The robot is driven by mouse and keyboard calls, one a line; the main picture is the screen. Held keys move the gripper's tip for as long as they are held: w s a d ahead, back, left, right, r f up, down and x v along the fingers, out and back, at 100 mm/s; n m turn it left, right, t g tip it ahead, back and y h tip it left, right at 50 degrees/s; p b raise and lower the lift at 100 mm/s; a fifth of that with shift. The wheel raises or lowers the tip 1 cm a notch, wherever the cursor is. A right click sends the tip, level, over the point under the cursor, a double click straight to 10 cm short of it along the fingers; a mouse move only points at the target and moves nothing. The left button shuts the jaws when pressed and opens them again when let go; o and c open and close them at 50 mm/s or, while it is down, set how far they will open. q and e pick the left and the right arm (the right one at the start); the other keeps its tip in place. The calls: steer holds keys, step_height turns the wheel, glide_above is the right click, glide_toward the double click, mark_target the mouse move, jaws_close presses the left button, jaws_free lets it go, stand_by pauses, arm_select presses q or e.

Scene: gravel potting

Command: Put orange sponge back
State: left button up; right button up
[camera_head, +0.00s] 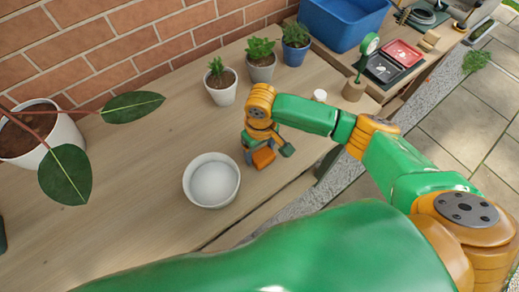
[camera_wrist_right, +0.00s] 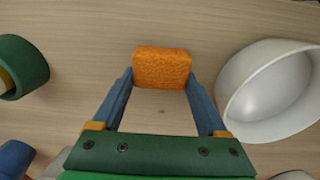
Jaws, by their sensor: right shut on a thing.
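The orange sponge (camera_head: 263,158) is a small block near the front edge of the wooden table in the head view. In the right wrist view the sponge (camera_wrist_right: 162,68) sits between the tips of my right gripper (camera_wrist_right: 161,79), whose blue fingers touch it on both sides. My right gripper (camera_head: 256,155) is shut on the sponge, low over the table; I cannot tell whether the sponge touches the wood. A white bowl (camera_head: 188,189) stands just left of it in the head view, and this bowl (camera_wrist_right: 241,112) is to the right in the wrist view. My left gripper is not in view.
Three small potted plants, in a white pot (camera_head: 222,94), a grey pot (camera_head: 262,72) and a blue pot (camera_head: 295,55), stand behind. A blue bin (camera_head: 340,28) is at the back. A green ring-shaped thing (camera_wrist_right: 33,68) lies left in the wrist view. The table's left middle is clear.

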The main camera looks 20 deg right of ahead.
mark_target(260, 152)
steer(key=shift+f, duration=0.2)
steer(key=o, duration=1.2)
steer(key=shift+r, duration=0.1)
step_height(260, 152, up, 12)
steer(key=shift+s+r, duration=0.1)
steer(key=shift+s, duration=0.05)
